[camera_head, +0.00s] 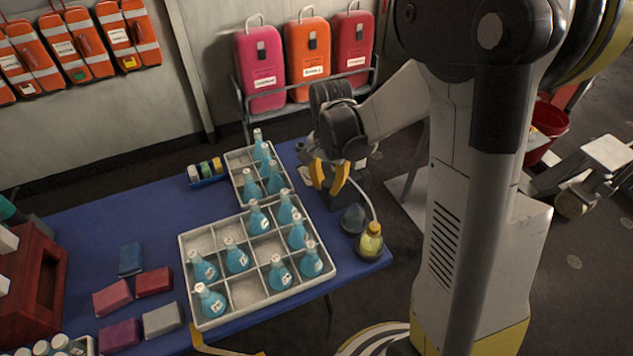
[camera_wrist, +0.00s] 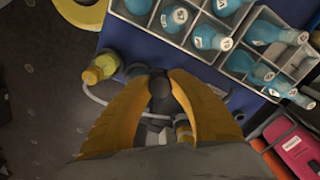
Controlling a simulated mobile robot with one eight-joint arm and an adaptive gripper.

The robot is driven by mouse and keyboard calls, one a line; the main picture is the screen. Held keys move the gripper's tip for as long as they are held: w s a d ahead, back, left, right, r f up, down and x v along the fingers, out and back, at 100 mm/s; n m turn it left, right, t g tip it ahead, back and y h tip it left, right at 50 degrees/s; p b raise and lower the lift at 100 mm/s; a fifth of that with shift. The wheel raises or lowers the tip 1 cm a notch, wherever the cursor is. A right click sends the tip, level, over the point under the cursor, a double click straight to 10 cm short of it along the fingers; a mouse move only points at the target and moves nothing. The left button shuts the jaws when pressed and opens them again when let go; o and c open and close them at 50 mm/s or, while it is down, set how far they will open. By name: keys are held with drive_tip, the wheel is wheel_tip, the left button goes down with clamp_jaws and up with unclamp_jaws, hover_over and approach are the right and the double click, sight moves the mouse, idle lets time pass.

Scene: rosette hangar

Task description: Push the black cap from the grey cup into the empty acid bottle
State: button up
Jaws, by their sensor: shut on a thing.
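My gripper (camera_head: 328,189) is above the right end of the blue table. In the wrist view its yellow fingers (camera_wrist: 159,78) are closed around a small dark round thing, which looks like the black cap (camera_wrist: 159,90). The cap cannot be made out in the head view. A dark, clear-looking bottle (camera_head: 352,219), likely the empty acid bottle, stands on the table below and right of the fingers. In the wrist view it is partly hidden beyond the left fingertip (camera_wrist: 136,71). I cannot clearly pick out the grey cup; items behind the gripper are partly hidden.
A yellow-capped bottle (camera_head: 370,242) with a pale tube stands beside the dark bottle, near the table's edge. A divided crate (camera_head: 222,322) with several blue flasks fills the table's middle. Coloured blocks (camera_head: 153,281) lie left.

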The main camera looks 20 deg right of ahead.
drive_tip(key=d+m, duration=0.2)
drive_tip(key=m, duration=0.2)
drive_tip(key=s+d+m+b, duration=0.1)
drive_tip(key=d+m, duration=0.1)
drive_tip(key=m, duration=0.3)
drive_tip(key=s+d+f+m, duration=0.1)
drive_tip(key=d+m, duration=0.1)
drive_tip(key=m, duration=0.2)
drive_tip(key=shift+d+b, duration=0.4)
drive_tip(key=shift+s+d+f+m+b, duration=0.1)
drive_tip(key=shift+d+f+m+b, duration=0.1)
drive_tip(key=shift+f+m+b, duration=0.4)
drive_tip(key=shift+s+d+f+m+b, duration=0.1)
drive_tip(key=shift+d+f+m+b, duration=0.15)
drive_tip(key=shift+f+m+b, duration=0.3)
drive_tip(key=shift+d+f+m+b, duration=0.2)
drive_tip(key=shift+f+m+b, duration=0.2)
drive_tip(key=shift+f+m, duration=0.25)
drive_tip(key=shift+f, duration=0.2)
drive_tip(key=shift+f, duration=0.2)
drive_tip(key=shift+f+b, duration=0.15)
drive_tip(key=shift+b, duration=0.25)
drive_tip(key=shift+f+b, duration=0.5)
drive_tip(key=shift+f, duration=0.1)
drive_tip(key=shift+f, duration=0.1)
